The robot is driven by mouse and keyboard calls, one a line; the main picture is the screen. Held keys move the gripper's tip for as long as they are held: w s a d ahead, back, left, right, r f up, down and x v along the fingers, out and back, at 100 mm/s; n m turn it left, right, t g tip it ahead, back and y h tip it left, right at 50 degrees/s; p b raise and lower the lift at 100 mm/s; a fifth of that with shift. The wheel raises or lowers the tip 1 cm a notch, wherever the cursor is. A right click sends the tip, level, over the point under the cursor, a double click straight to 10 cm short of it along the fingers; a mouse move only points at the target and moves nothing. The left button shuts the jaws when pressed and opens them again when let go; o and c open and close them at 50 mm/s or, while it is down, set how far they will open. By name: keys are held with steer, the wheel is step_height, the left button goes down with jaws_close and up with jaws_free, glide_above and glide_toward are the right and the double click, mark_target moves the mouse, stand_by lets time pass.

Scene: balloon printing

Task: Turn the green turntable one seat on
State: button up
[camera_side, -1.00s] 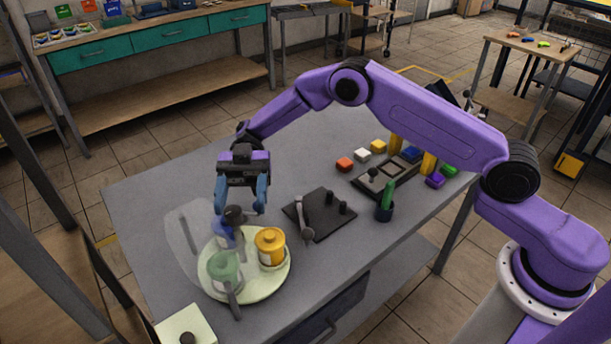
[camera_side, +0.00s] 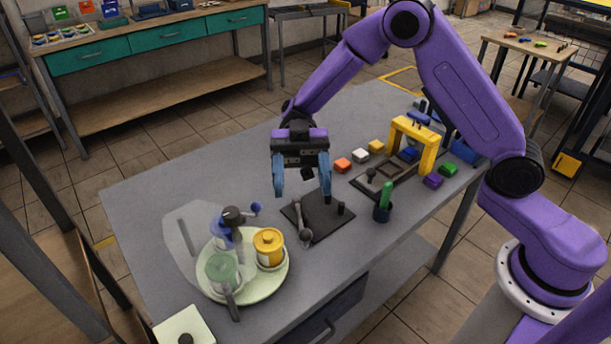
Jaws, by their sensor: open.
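The green turntable (camera_side: 262,287) is a pale green round plate at the front left of the table. On it stand a yellow pot (camera_side: 269,248), a green pot (camera_side: 222,270) and a blue pot (camera_side: 219,237). A dark knob (camera_side: 233,214) rises at the blue pot, with a blue ball-ended piece beside it. A grey handle lies across the plate's front edge by the green pot. My gripper (camera_side: 303,196) is open and empty, pointing down above the black plate (camera_side: 325,221), to the right of and apart from the turntable.
A clear curved screen (camera_side: 183,237) stands left of the turntable. A pale pad (camera_side: 184,328) is at the front corner. The table's back left is clear.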

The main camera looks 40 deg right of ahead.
steer(key=shift+s+d+r, duration=0.1)
steer(key=shift+s+d, duration=0.1)
steer(key=shift+s, duration=0.05)
